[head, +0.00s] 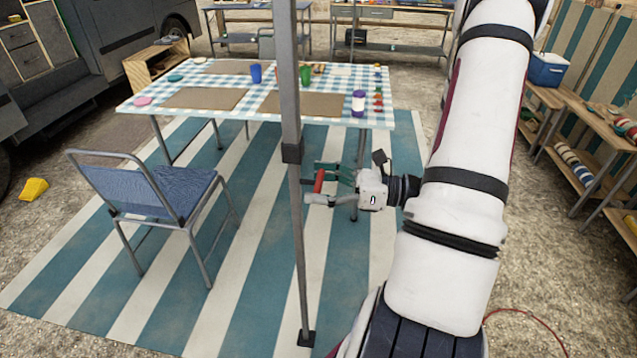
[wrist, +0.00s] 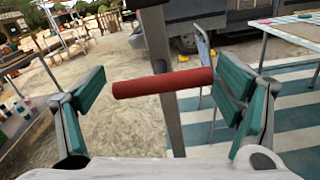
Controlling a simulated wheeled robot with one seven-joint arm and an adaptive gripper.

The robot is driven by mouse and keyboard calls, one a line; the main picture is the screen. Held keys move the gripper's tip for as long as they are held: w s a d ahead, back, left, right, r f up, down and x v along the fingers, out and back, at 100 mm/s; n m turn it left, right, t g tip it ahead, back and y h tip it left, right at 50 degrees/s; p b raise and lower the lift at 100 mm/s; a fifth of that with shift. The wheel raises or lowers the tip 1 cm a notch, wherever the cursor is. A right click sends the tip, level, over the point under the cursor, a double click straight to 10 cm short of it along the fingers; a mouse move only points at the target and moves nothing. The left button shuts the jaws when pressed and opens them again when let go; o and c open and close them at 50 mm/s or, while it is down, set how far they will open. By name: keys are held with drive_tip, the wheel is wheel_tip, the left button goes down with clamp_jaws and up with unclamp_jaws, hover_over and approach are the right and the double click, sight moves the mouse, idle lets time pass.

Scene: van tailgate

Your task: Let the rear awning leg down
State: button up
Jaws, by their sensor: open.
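The awning leg (head: 292,110) is a grey upright pole in the head view, with a dark collar partway down and a thinner lower section (head: 300,250) ending in a dark foot (head: 306,338) at the mat. A red handle (head: 319,181) sticks out at the leg just below the collar. In the wrist view the red handle (wrist: 162,83) lies crosswise in front of the leg (wrist: 168,118), between the two green-padded fingers. My gripper (head: 328,181) is open around the handle's level; in the wrist view both fingers of my gripper (wrist: 160,95) stand apart from it.
A table with a checked cloth (head: 220,82) stands behind the leg, and a blue folding chair (head: 150,195) stands to its left. A striped mat (head: 250,270) covers the ground. A shelf bench (head: 590,115) is at the right; a yellow wedge (head: 33,189) lies at the left.

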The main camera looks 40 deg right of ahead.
sight(302, 221)
drive_tip(key=c, duration=1.4)
wheel_tip(302, 221, down, 12)
drive_tip(key=b, duration=0.6)
drive_tip(key=shift+a+b, duration=0.1)
drive_tip(key=shift+b, duration=0.25)
drive_tip(key=o, duration=1.4)
drive_tip(key=shift+s, duration=0.1)
